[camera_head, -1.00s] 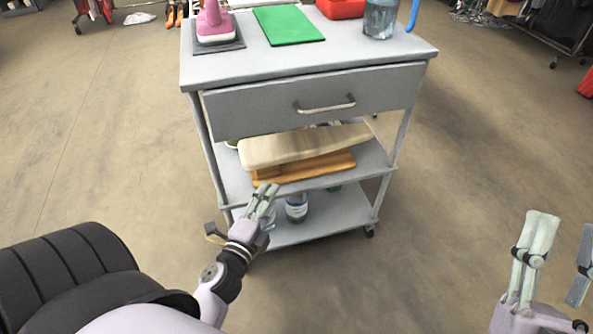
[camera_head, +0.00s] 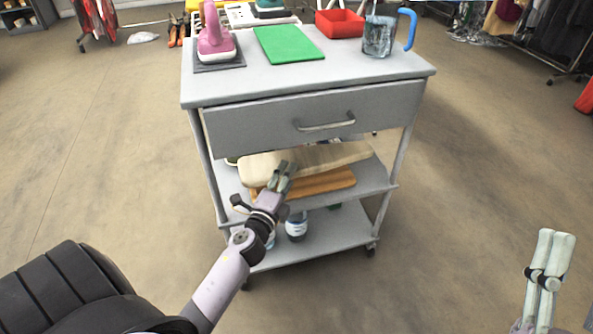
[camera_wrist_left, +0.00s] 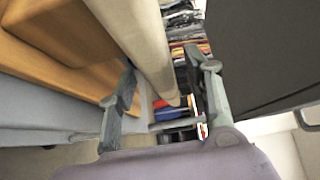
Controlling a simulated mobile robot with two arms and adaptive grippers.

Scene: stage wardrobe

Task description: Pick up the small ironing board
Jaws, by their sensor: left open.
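The small ironing board (camera_head: 335,154) lies on the cart's middle shelf, below the drawer. It has a cream padded top and a brown wooden part (camera_head: 325,183) beneath. My left gripper (camera_head: 284,170) is open at the board's front edge, left of its middle, and covers part of it. In the left wrist view the cream padded edge (camera_wrist_left: 143,40) reaches in between the two spread fingers, nearer the left one. I cannot tell whether a finger touches it. My right gripper (camera_head: 553,255) is at the lower right, far from the cart, partly cut off.
The grey drawer (camera_head: 260,123) hangs closely above the board.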

